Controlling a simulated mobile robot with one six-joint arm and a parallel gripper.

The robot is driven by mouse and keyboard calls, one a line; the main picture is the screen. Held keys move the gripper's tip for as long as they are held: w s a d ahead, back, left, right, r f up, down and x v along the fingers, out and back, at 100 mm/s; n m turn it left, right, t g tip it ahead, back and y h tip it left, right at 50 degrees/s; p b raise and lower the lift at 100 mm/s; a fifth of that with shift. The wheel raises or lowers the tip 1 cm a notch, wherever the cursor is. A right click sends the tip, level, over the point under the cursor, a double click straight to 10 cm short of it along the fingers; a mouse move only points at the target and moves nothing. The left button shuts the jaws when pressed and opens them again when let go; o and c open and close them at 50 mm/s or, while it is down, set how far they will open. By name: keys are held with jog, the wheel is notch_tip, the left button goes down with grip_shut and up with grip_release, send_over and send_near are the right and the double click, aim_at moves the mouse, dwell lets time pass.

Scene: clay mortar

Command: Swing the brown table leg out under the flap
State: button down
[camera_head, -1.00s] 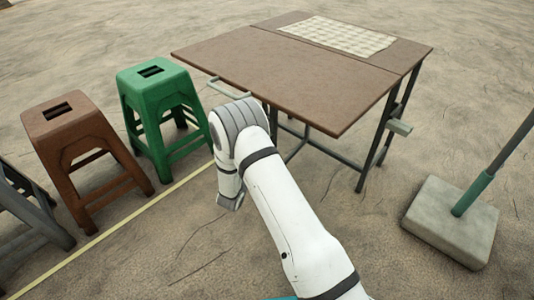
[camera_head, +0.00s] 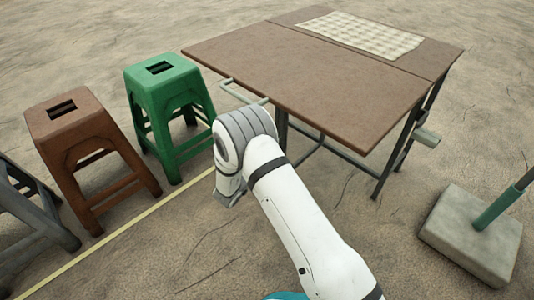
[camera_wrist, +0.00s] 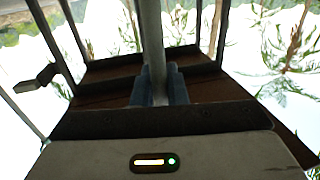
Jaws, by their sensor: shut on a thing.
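The folding table (camera_head: 310,75) has a brown top, with its near flap (camera_head: 290,85) standing out level. A pale bar (camera_head: 240,92) sticks out from under the flap's near left edge. In the wrist view, my gripper (camera_wrist: 159,73) has its two blue fingers closed around a pale grey-green round bar (camera_wrist: 151,30). The brown underside of the table (camera_wrist: 208,91) and dark frame rails lie behind it. I cannot tell whether this bar is the table leg; it looks grey, not brown. In the head view, my arm hides the gripper and what it holds.
A green stool (camera_head: 163,85) and a brown stool (camera_head: 85,120) stand left of the table, with a dark grey stool (camera_head: 30,215) at the left edge. A concrete block with a pole (camera_head: 470,235) stands at right. A yellow line (camera_head: 130,225) crosses the bare ground.

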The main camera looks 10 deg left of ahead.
jog(key=c, duration=1.5)
grip_release()
jog(key=shift+s+a, duration=0.25)
jog(key=shift+a, duration=0.25)
jog(key=shift+c, duration=0.2)
jog(key=p+v, duration=0.3)
jog(key=v, duration=0.5)
